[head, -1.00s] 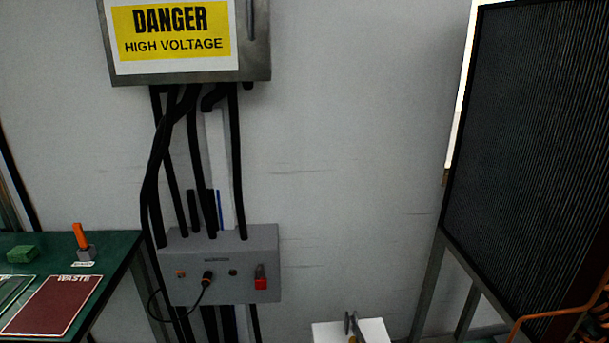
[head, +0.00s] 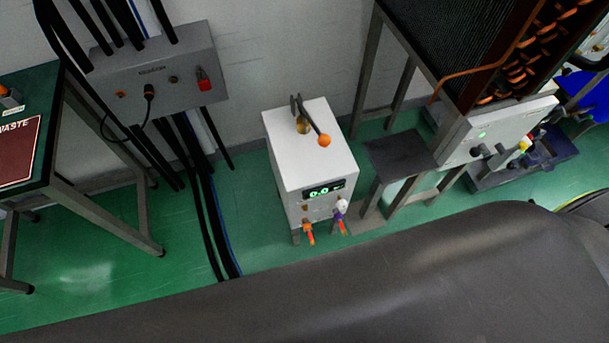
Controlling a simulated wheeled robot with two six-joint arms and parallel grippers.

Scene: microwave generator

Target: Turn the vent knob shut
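A white box-shaped unit (head: 308,150) stands near the wall, in the middle of the head view. Its top carries a brass fitting (head: 303,126) with dark upright parts and a lever ending in an orange ball (head: 324,140). Neither of my grippers is in view.
A grey control box (head: 160,75) with a red padlock hangs on the wall at upper left, with black cables running to the green floor. A green-topped table (head: 52,130) stands left. A dark stool (head: 400,155) and a white panel unit (head: 500,130) are at right.

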